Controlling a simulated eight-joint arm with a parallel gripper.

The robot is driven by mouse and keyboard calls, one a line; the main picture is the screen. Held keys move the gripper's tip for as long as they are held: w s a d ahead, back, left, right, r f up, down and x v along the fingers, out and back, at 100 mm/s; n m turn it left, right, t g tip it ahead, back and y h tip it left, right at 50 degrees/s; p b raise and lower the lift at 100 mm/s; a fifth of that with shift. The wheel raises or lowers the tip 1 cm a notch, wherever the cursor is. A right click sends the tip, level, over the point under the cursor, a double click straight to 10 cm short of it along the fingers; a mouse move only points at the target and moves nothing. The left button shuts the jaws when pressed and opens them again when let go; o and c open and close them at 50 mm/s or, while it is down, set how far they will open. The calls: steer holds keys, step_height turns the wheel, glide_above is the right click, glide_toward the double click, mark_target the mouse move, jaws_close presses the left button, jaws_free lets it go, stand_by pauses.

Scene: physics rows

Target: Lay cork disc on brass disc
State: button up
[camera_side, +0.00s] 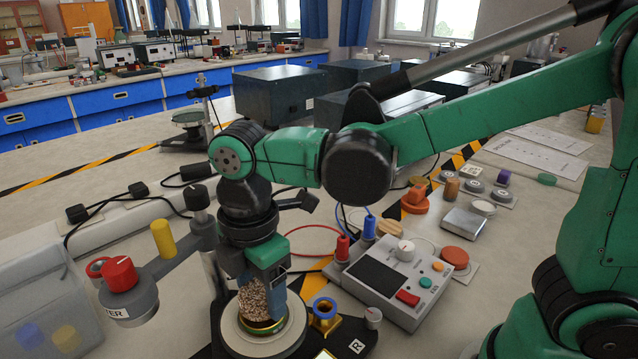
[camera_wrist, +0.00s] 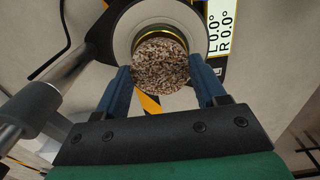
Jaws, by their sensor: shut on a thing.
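The cork disc (camera_side: 253,299), brown and speckled, is between the blue fingers of my gripper (camera_side: 265,283) in the side view. In the wrist view the cork disc (camera_wrist: 161,66) sits between the two fingertips (camera_wrist: 163,78), which are shut on its sides. The brass disc (camera_side: 262,327) shows as a thin golden rim directly below the cork, on a round pale plate (camera_side: 234,334). In the wrist view the brass disc (camera_wrist: 156,32) shows only as a golden arc past the cork's edge. The cork hides most of it. I cannot tell whether they touch.
A red knob (camera_side: 120,274) on a grey arm stands left of the plate. A blue ring on a brass holder (camera_side: 324,311) stands close at the right. A grey control box (camera_side: 392,283) with cables lies further right. A readout (camera_wrist: 221,28) is beside the plate.

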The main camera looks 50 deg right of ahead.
steer(key=shift+f, duration=0.5)
stand_by(0.3)
steer(key=o, duration=1.3)
steer(key=shift+r, duration=3.5)
steer(key=d+f+m+t, duration=0.1)
steer(key=d+m+t, duration=0.1)
steer(key=d+m, duration=0.3)
steer(key=s+d+f+m+t, duration=0.1)
steer(key=d+m+t, duration=0.1)
steer(key=d+m, duration=0.3)
steer(key=d+f+m+t, duration=0.2)
steer(key=d+m, duration=0.3)
steer(key=m, duration=0.3)
steer(key=shift+s+t, duration=0.15)
steer(key=shift+t, duration=0.45)
